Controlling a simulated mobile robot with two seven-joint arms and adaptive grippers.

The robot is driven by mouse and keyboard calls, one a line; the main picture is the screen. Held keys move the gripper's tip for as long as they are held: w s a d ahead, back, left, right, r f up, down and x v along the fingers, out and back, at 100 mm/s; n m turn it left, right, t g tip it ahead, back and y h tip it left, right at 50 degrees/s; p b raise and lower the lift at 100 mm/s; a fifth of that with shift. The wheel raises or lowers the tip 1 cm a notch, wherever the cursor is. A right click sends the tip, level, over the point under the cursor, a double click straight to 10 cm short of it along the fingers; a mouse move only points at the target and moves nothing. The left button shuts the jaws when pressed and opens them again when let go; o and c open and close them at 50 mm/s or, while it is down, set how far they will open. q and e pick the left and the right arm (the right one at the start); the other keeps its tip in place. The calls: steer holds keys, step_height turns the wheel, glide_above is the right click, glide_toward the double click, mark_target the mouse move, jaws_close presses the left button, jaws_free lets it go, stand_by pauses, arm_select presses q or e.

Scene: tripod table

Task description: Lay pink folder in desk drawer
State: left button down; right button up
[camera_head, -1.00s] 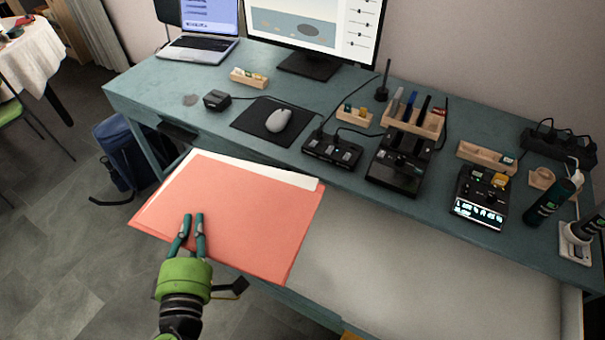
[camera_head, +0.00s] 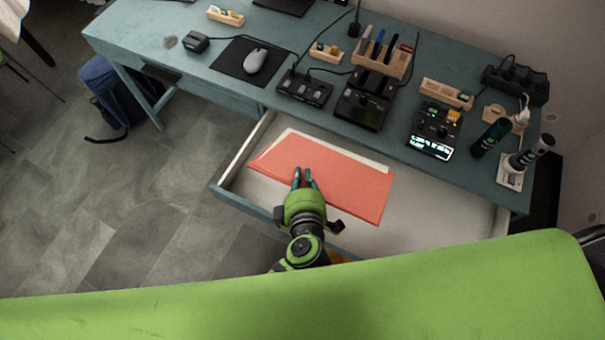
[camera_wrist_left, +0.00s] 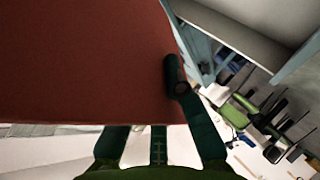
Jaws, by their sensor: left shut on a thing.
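The pink folder (camera_head: 345,184) shows in the head view with a white sheet along its far edge. It is over the left half of the open desk drawer (camera_head: 440,212), between the drawer's side walls. I cannot tell whether it touches the drawer floor. My left gripper (camera_head: 304,178) is shut on the folder's near edge, with its fingers pointing away from me. In the left wrist view the folder (camera_wrist_left: 80,60) fills the upper left, dark red in shade. One finger lies along its edge; the other fingertip is hidden. My right gripper is not in view.
A blue bag (camera_head: 108,92) stands on the floor at left. The drawer's right half is bare.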

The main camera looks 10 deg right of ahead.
arm_select(q)
steer(key=shift+r+p, duration=0.2)
steer(key=shift+p, duration=0.35)
steer(key=w+d+f+b, duration=0.1)
steer(key=w+f+b, duration=0.1)
steer(key=f+b, duration=0.3)
steer(key=w+d+f+b, duration=0.2)
steer(key=f+b, duration=0.2)
steer(key=f, duration=0.3)
steer(key=shift+f+b, duration=0.4)
steer(key=shift+w, duration=0.1)
steer(key=c, duration=1.2)
jaws_free()
steer(key=shift+c, duration=0.2)
steer(key=shift+a, duration=0.1)
steer(key=d+v, duration=0.1)
steer(key=v, duration=1.1)
steer(key=shift+a, duration=0.5)
